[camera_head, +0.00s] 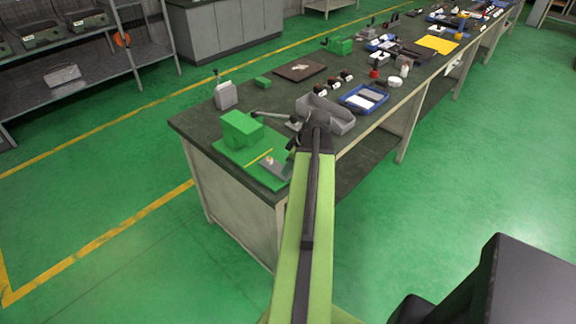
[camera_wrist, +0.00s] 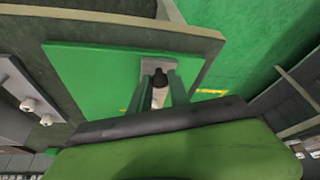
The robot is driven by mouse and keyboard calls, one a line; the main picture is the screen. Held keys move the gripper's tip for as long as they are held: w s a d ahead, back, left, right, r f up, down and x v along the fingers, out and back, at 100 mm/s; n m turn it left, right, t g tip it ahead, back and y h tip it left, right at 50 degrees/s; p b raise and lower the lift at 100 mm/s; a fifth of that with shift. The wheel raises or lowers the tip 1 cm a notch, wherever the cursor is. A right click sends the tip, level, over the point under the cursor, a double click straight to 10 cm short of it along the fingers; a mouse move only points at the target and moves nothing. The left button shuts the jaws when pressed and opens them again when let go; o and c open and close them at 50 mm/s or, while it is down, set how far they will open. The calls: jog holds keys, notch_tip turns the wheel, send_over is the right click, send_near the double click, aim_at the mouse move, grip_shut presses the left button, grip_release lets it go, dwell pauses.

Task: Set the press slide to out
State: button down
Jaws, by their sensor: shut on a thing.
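The press stands on the near left end of the bench, with a green base plate (camera_head: 229,151) and a green block (camera_head: 240,130) on it. Its grey slide (camera_head: 279,167) lies at the plate's right front part, partly behind my arm. In the wrist view, the grey slide (camera_wrist: 157,64) lies at the edge of the green plate (camera_wrist: 95,78). My gripper (camera_wrist: 160,88) has its two fingers either side of the slide's small dark-topped knob (camera_wrist: 160,77) and is shut on it. In the head view my gripper cannot be made out.
A grey box (camera_head: 226,96) stands on the left. In the wrist view, a grey part with pale bolts (camera_wrist: 28,105) is at left. Green floor lies past the bench edge.

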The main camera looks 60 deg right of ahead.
jog(key=c, duration=1.3)
grip_release()
jog(key=shift+s, duration=0.35)
jog(key=shift+o, duration=0.2)
jog(key=shift+w, duration=0.2)
jog(key=p+v, duration=1.6)
jog(key=v, duration=0.1)
jog(key=shift+r, duration=0.2)
